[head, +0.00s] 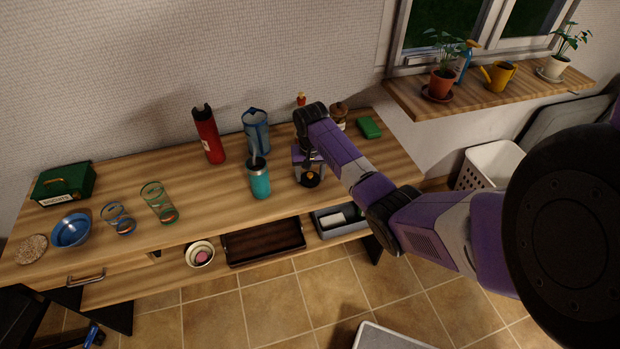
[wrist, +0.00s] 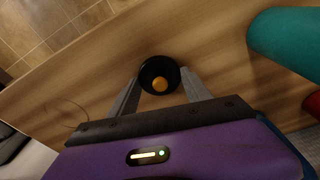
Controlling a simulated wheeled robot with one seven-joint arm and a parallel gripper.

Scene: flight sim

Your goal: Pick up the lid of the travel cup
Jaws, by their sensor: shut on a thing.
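The lid (head: 309,180), a small round black piece with an orange centre, is held at the end of my gripper (head: 308,172), right of the teal travel cup (head: 260,182). In the wrist view the lid (wrist: 159,75) sits between the two grey fingers of my gripper (wrist: 158,83), which are closed on its sides. I cannot tell whether the lid touches the tabletop.
On the wooden table (head: 215,215) stand a red bottle (head: 209,138), a blue-trimmed pitcher (head: 256,132), glasses (head: 159,204), a blue bowl (head: 71,231) and a green tin (head: 64,184). A green block (head: 369,127) lies at the right end. Bare wood lies in front of the cup.

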